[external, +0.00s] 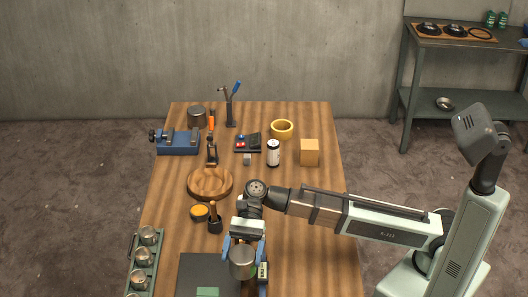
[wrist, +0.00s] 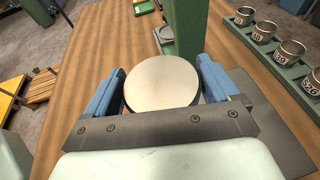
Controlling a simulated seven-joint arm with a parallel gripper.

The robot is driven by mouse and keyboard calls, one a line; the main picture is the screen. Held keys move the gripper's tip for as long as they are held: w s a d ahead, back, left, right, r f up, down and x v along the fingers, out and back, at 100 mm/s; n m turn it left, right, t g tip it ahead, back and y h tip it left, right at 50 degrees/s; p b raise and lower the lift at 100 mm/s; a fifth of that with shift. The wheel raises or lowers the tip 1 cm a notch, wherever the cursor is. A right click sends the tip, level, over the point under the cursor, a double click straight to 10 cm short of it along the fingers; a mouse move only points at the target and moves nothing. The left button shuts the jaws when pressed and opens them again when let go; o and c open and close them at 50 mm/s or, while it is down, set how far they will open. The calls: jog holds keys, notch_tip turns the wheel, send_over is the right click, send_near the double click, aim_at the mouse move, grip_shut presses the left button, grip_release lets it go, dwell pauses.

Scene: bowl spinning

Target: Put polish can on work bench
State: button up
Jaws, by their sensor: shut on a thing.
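My gripper (external: 244,258) points down at the front of the wooden work bench (external: 310,215) and is shut on a round metal can (external: 242,263). In the wrist view the can's pale, flat top (wrist: 162,82) sits between the two blue fingers. No label shows, so I cannot tell for sure that it is the polish can. The can is over or beside a dark grey plate (external: 200,275); I cannot tell whether its base touches anything. A similar grey metal can (external: 196,117) stands at the bench's far left, and a white can with dark ends (external: 273,153) stands farther back.
A green post (wrist: 186,30) rises close beyond the held can. A rack of metal cups (external: 145,255) lines the left edge. A wooden bowl (external: 209,184), blue vise (external: 178,143), yellow tape roll (external: 282,129) and wooden block (external: 309,152) stand farther back. The bench's right front is clear.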

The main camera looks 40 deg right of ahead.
jog(key=w+a+r+m+t+y, duration=0.25)
jog(key=w+a+m+t, duration=0.25)
jog(key=w+m+t, duration=0.45)
jog(key=shift+w+f+n+g, duration=0.15)
jog(key=shift+f+n, duration=0.25)
jog(key=shift+f, duration=1.4)
jog(key=shift+w+f+n+g, duration=0.2)
jog(key=shift+f+n, duration=0.15)
jog(key=shift+f, duration=1.45)
jog(key=shift+w+f+n+g, duration=0.15)
jog(key=shift+f+n, duration=0.25)
jog(key=shift+f, duration=1.4)
jog(key=shift+f, duration=0.1)
jog(key=o, duration=1)
jog(key=v, duration=1.2)
